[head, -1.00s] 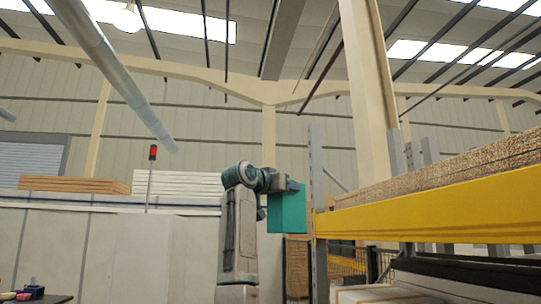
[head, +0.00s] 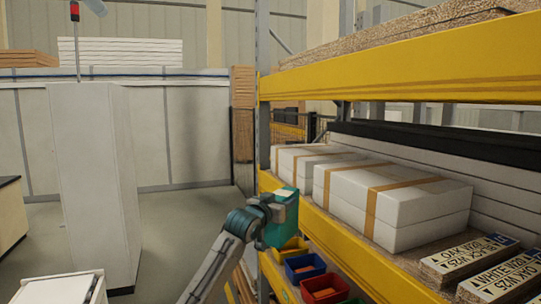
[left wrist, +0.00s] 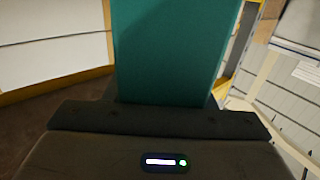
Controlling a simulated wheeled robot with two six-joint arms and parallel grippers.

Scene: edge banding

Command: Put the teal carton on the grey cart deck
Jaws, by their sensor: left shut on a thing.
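The teal carton (head: 284,208) is held at the end of my left arm, in front of the yellow-beamed rack in the head view. In the left wrist view the carton (left wrist: 175,50) fills the upper middle as a flat teal face above the dark gripper body. My left gripper (head: 268,222) is shut on the carton; its fingertips are mostly hidden. I cannot make out the grey cart deck in either view. My right gripper is not in view.
The rack (head: 390,62) stands close on the right, with white strapped packs (head: 390,203) on its shelf and small coloured bins (head: 305,267) below. A tall white cabinet (head: 95,185) stands left. Open floor (head: 185,225) lies between.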

